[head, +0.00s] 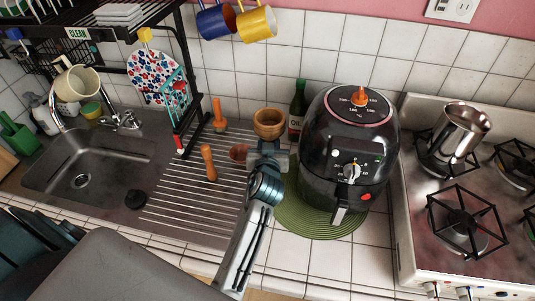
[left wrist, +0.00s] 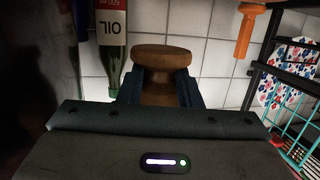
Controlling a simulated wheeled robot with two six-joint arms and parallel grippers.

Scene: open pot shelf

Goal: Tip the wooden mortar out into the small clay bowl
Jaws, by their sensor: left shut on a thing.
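My left gripper (head: 268,150) is shut on the wooden mortar (head: 269,128) and holds it above the drainboard's right edge, in front of the oil bottle. The mortar looks upright, with its open top showing in the head view. The left wrist view, which is upside down, shows the mortar (left wrist: 160,58) between the two dark fingers (left wrist: 158,90). The mortar's contents cannot be made out. The small clay bowl (head: 238,152) stands on the ribbed drainboard just left of the gripper, partly hidden by it and apart from the mortar. My right gripper is not in view.
A black air fryer (head: 345,140) stands close right on a green mat (head: 300,222). The oil bottle (head: 298,104) is behind. A wooden handled tool (head: 208,163) and an orange one (head: 218,116) stand left of the bowl. The front drainboard (head: 190,215) is clear.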

